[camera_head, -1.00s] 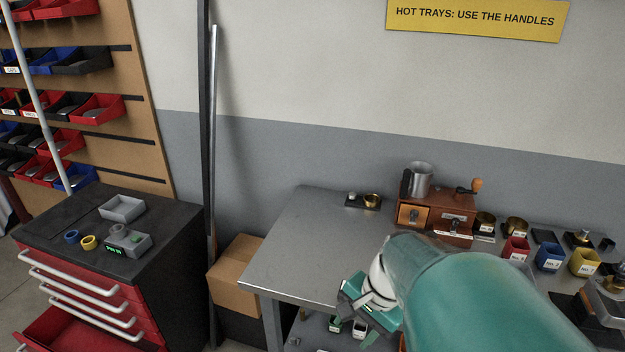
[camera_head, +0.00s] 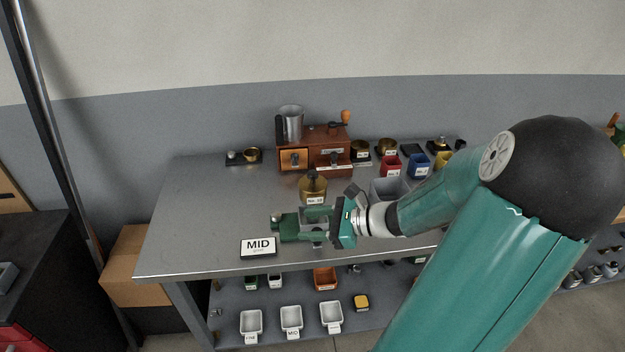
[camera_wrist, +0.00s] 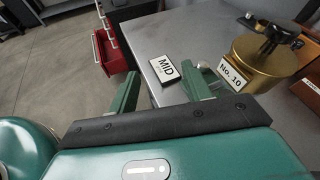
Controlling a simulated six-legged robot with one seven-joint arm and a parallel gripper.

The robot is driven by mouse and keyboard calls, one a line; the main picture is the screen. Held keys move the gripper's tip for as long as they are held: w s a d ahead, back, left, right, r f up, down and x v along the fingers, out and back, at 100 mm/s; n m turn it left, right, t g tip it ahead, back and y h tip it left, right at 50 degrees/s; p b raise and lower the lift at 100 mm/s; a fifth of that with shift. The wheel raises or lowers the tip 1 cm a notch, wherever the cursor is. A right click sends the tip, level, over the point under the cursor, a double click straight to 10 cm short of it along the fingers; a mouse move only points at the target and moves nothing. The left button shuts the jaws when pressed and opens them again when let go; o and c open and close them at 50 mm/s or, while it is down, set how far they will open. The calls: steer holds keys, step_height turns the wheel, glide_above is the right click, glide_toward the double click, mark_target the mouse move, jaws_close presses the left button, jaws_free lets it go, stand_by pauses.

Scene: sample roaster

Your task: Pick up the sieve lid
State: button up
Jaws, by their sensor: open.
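A round brass sieve (camera_head: 313,192) labelled "No. 10" stands on the metal table, behind my gripper in the head view. It shows larger at the right of the wrist view (camera_wrist: 258,72). A flat brass top with a dark knob, which looks like the sieve lid (camera_wrist: 262,46), sits on it; the lid is small in the head view (camera_head: 313,178). My gripper (camera_head: 298,226) is over the front part of the table, apart from the sieve. Its green fingers (camera_wrist: 160,88) are spread in the wrist view, with nothing between them.
A "MID" card (camera_head: 258,247) lies near the table's (camera_head: 190,220) front edge. A wooden grinder (camera_head: 320,148) stands behind the sieve, and a grey bin (camera_head: 388,188) to its right. Red (camera_head: 390,166) and blue (camera_head: 418,167) cups stand further right.

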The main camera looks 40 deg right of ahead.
mark_target(317, 175)
steer(key=s+d+r+m+t+h, duration=0.2)
steer(key=d+m+t, duration=0.1)
steer(key=d, duration=0.2)
steer(key=s+d+r+m+t+h, duration=0.2)
steer(key=d+m+t, duration=0.1)
steer(key=d, duration=0.3)
steer(key=w, duration=0.4)
steer(key=w+a, duration=0.1)
steer(key=w, duration=0.4)
steer(key=w+a, duration=0.1)
steer(key=w, duration=0.4)
steer(key=shift+f, duration=0.1)
steer(key=c, duration=1)
